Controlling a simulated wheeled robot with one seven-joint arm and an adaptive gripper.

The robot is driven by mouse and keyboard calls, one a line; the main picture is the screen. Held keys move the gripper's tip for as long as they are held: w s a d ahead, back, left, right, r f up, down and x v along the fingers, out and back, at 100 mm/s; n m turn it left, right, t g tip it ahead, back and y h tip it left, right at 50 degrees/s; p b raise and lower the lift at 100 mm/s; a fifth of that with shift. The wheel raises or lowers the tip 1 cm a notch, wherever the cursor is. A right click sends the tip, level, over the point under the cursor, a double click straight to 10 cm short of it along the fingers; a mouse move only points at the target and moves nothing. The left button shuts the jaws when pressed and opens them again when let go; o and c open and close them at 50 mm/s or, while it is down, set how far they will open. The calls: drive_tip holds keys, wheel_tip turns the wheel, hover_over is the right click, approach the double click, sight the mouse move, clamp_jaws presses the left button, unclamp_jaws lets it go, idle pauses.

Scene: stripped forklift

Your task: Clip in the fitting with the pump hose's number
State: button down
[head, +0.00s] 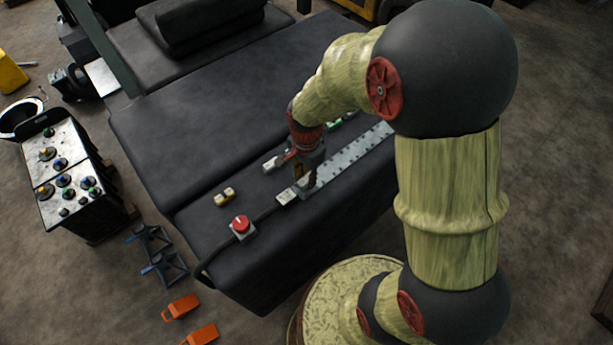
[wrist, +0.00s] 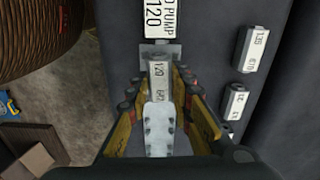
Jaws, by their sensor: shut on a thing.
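My gripper (wrist: 158,88) is shut on a small grey fitting (wrist: 158,70) marked 120, with further characters too blurred to read for sure. In the head view my gripper (head: 304,178) is low over the dark bench, at the near end of the perforated metal strip (head: 352,157). A white plate (wrist: 160,18) reading PUMP and 120 lies just beyond the fitting; it also shows in the head view (head: 287,196). A grey metal piece (wrist: 147,49) lies between plate and fitting. I cannot tell whether the fitting is seated. The black pump hose (head: 265,212) runs to the plate.
Two other fittings lie to the right in the wrist view, one marked 135 (wrist: 257,48) and one below it (wrist: 235,101). A yellow fitting (head: 225,197) and a red-knobbed box (head: 241,226) sit on the bench.

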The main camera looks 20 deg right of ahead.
drive_tip(key=shift+f+b, duration=0.45)
drive_tip(key=shift+f, duration=0.15)
idle(0.4)
drive_tip(key=c, duration=1.5)
unclamp_jaws()
wheel_tip(320, 180, up, 12)
